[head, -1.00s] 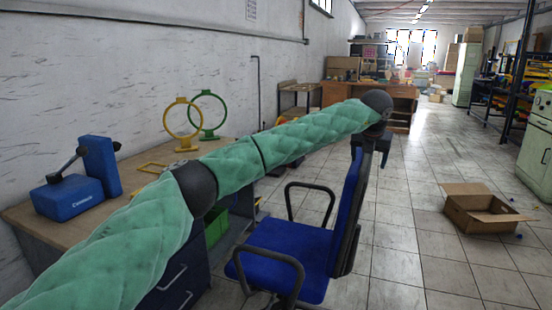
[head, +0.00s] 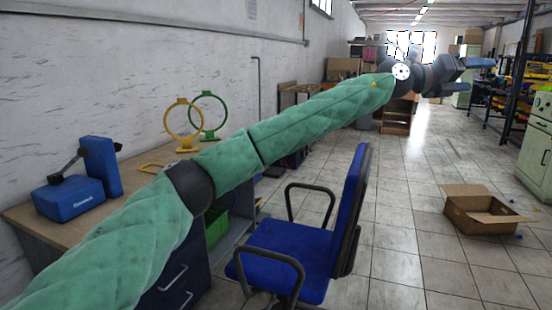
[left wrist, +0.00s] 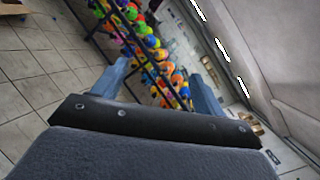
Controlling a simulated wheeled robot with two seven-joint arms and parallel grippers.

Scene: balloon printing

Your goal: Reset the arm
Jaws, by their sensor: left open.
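My left arm, in a green quilted sleeve, reaches from the lower left across the head view. Its gripper (head: 482,74) is at the upper right, in the air over the aisle, with its blue fingers pointing right. In the left wrist view the two blue fingers (left wrist: 163,85) stand apart with nothing between them, so it is open and empty. My right gripper does not show.
A workbench (head: 50,215) along the left wall holds a blue device (head: 75,195) and yellow (head: 183,144) and green (head: 222,126) ring stands. A blue chair (head: 285,258) stands below my forearm. An open cardboard box (head: 478,215) lies on the floor. Colourful shelves (left wrist: 150,45) show beyond the fingers.

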